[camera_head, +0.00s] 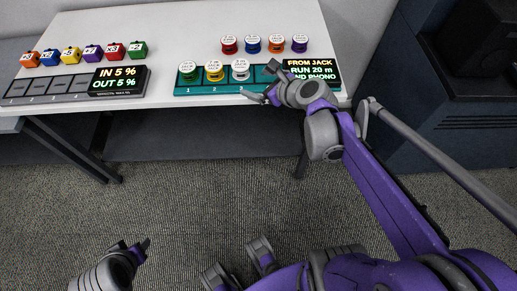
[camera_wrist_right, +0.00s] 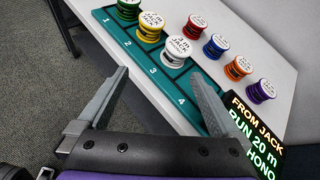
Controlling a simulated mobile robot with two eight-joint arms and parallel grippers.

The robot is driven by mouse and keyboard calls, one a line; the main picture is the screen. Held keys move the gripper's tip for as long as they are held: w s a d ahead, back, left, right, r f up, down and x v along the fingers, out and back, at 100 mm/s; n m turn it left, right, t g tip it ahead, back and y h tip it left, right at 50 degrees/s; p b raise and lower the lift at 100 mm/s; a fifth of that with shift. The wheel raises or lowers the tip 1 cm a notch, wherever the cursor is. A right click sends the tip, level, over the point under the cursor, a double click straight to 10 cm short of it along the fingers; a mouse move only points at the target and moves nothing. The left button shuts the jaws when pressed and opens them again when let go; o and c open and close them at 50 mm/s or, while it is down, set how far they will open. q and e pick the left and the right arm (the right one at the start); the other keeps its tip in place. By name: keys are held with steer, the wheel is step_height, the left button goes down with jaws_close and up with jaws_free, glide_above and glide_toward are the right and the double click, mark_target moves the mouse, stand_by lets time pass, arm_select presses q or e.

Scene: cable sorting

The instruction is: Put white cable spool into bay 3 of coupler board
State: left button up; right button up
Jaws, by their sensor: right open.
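The white cable spool (camera_head: 240,70) stands upright in bay 3 of the teal coupler board (camera_head: 206,89), third in line after a green spool in bay 1 and a yellow spool in bay 2. In the right wrist view the white spool (camera_wrist_right: 174,56) sits just beyond the fingertips, clear of both. My right gripper (camera_head: 262,82) is open and empty at the board's front edge; its spread fingers also show in the wrist view (camera_wrist_right: 160,78). Bay 4 (camera_wrist_right: 187,98) holds no spool. My left gripper (camera_head: 140,250) is low at the left, away from the table, its jaws unclear.
Red (camera_head: 229,44), blue (camera_head: 253,44), orange (camera_head: 277,43) and purple (camera_head: 299,43) spools stand in a row behind the board. A lit display (camera_head: 312,70) is at its right end. A grey board (camera_head: 50,87) with a display and several coloured blocks is at the left.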

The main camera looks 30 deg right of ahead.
steer(key=s+a+f+n+g, duration=0.2)
steer(key=s+n, duration=0.4)
steer(key=n, duration=0.4)
steer(key=s+a+f+n+g, duration=0.2)
steer(key=s+a+f+n, duration=0.3)
steer(key=n, duration=0.6)
steer(key=s+a+f+n+g+h, duration=0.1)
steer(key=s+a+f+n+g, duration=0.2)
steer(key=s+n, duration=0.4)
steer(key=a+f+n, duration=0.1)
steer(key=a+n, duration=0.1)
steer(key=n, duration=0.2)
steer(key=shift+s+a, duration=0.3)
steer(key=shift+s, duration=0.1)
